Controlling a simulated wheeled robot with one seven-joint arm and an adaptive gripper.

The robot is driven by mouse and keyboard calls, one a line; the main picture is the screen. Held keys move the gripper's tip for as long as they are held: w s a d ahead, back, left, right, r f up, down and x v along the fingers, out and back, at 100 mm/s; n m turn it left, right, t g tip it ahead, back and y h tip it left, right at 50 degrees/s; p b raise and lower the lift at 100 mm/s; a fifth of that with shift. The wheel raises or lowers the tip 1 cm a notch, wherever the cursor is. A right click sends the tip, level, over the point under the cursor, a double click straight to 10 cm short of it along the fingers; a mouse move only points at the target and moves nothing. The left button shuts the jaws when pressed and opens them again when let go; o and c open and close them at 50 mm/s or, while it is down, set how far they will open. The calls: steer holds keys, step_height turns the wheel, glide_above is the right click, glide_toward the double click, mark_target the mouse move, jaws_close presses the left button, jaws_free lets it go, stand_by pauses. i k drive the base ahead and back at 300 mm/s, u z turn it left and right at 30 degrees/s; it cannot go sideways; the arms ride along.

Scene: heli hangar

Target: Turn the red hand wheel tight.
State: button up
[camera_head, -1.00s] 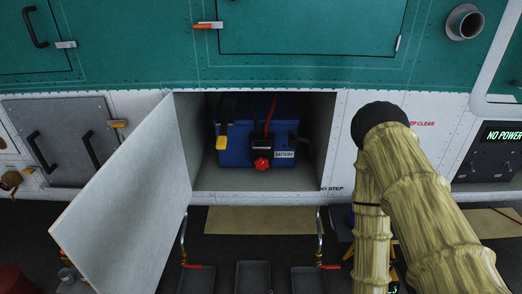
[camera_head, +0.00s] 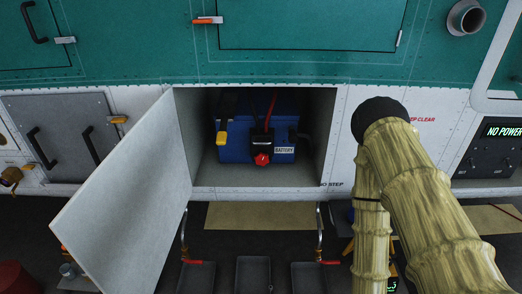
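The red hand wheel (camera_head: 262,159) is small and sits on the front of a black connector (camera_head: 262,142) on the blue battery (camera_head: 234,148). The battery stands inside an open bay in the helicopter's side. A red cable runs up from the connector. My arm, in a tan ribbed cover, shows at the right, in front of the white hull. My gripper is not visible in this view, so its hold and its distance from the wheel cannot be told.
The bay door (camera_head: 130,200) hangs open at the left. A yellow handle (camera_head: 221,139) is left of the connector. Trays (camera_head: 253,274) and red-tipped levers are below the bay. A "NO POWER" display (camera_head: 503,132) is at the far right.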

mark_target(262, 159)
steer(key=k, duration=1.15)
steer(key=i, duration=0.75)
steer(key=u, duration=0.55)
